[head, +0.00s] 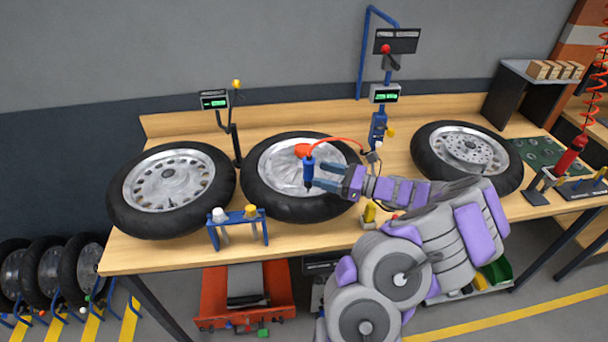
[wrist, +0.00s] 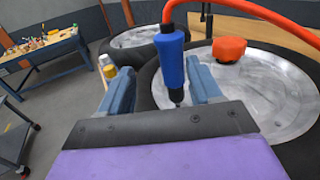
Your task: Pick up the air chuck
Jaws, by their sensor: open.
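The air chuck (head: 309,172) is a blue handle with a dark tip, and an orange-red hose leaves its top. It hangs upright, tip down, in front of the middle wheel (head: 262,197). My gripper (head: 322,177) is open, its grey-blue fingers reaching left to the chuck. In the wrist view, the chuck (wrist: 171,62) shows between the two spread fingers of my gripper (wrist: 160,68), nearer the right one. Small gaps seem to show on both sides; contact is not clear.
An orange knob (wrist: 229,48) sits on the middle wheel beside the chuck. The left wheel (head: 120,207) and right wheel (head: 435,165) lie on the wooden bench (head: 150,258). A blue bottle rack (head: 238,226) stands at the front. A display post (head: 384,94) rises behind.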

